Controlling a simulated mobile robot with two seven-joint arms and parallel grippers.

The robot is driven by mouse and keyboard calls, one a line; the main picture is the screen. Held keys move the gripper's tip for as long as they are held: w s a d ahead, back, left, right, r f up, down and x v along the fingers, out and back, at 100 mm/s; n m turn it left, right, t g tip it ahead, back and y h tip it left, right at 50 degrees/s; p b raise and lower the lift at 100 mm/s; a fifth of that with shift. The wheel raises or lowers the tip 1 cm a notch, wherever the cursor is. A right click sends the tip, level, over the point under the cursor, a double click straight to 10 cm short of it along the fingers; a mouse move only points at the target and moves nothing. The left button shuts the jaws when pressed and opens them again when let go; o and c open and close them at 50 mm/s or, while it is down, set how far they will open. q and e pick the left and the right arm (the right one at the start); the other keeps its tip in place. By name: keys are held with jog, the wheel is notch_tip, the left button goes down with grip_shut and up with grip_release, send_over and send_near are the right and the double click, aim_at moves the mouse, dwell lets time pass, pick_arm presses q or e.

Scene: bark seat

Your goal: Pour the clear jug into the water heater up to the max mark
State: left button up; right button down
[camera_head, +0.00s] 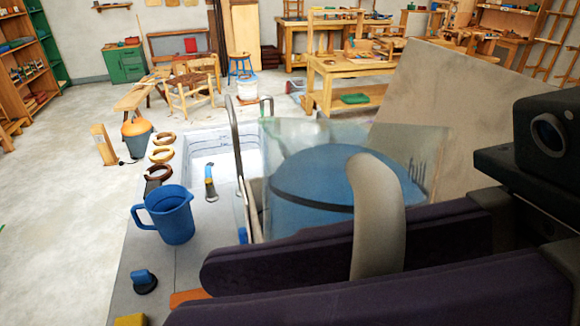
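The clear jug (300,222) is large and close in the middle of the camera_head view, with blue liquid inside, a pale handle (377,215) and dark lettering on its right side. My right gripper (188,297) comes in from the right. Its two long dark purple fingers lie on either side of the handle, and the jug appears held by it. The far finger passes behind the handle, the near one in front of its lower end. I cannot clearly pick out the water heater or its max mark; the jug covers much behind it. My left gripper is not in view.
Left of the jug, a worktop carries a blue pitcher (172,215), a small blue-topped knob (144,281), several rings (160,155) and a white basin (223,145) with lines inside. A grey bucket with an orange top (137,135) stands beyond. Open floor lies left.

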jog(key=shift+r, duration=0.35)
